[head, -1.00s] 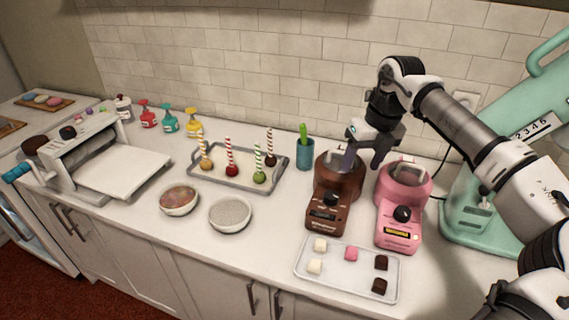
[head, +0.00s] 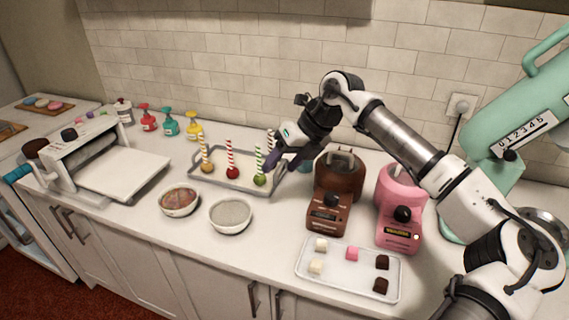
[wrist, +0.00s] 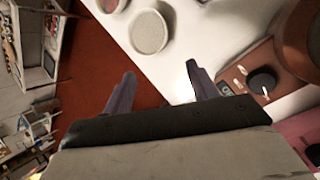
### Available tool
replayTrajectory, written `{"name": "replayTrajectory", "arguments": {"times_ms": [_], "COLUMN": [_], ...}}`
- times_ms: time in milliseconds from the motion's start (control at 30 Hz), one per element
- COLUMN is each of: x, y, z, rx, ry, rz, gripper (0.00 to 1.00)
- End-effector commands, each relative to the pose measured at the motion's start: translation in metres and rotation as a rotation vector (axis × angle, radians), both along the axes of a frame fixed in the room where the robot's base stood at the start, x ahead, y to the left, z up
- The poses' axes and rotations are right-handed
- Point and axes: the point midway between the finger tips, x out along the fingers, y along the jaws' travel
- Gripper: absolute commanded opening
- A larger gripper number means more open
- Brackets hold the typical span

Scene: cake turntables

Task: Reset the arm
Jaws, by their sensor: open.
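My gripper (head: 281,160) is open and empty in the head view. It hangs in the air in front of the right end of the grey tray with the striped-stick pops, left of the brown melting pot (head: 338,190). In the wrist view its two fingers (wrist: 157,90) stand apart with nothing between them. Behind them show the red floor and the white counter edge. My arm reaches in from the right, passing above the brown and pink pots.
The grey tray (head: 207,184) holds several pops. Two bowls (head: 180,201) (head: 230,214) stand in front of it. The pink pot (head: 400,205) and a white tray (head: 325,280) of small cubes are at right. The green cup is mostly hidden behind my arm.

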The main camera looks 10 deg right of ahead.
Motion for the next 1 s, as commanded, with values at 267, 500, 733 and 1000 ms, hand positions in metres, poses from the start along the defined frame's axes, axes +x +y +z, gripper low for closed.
{"name": "replayTrajectory", "arguments": {"times_ms": [267,500,733,1000], "x": [0.000,0.001,0.005,-0.035], "y": [0.007,0.014,0.120,0.222], "z": [0.001,0.003,0.059,0.225], "rx": [0.013,0.031,0.399,1.252], "ry": [-0.004,-0.012,-0.168,-0.307], "rz": [0.012,0.019,0.127,0.171], "gripper": [0.58,0.58,0.58,0.58]}}
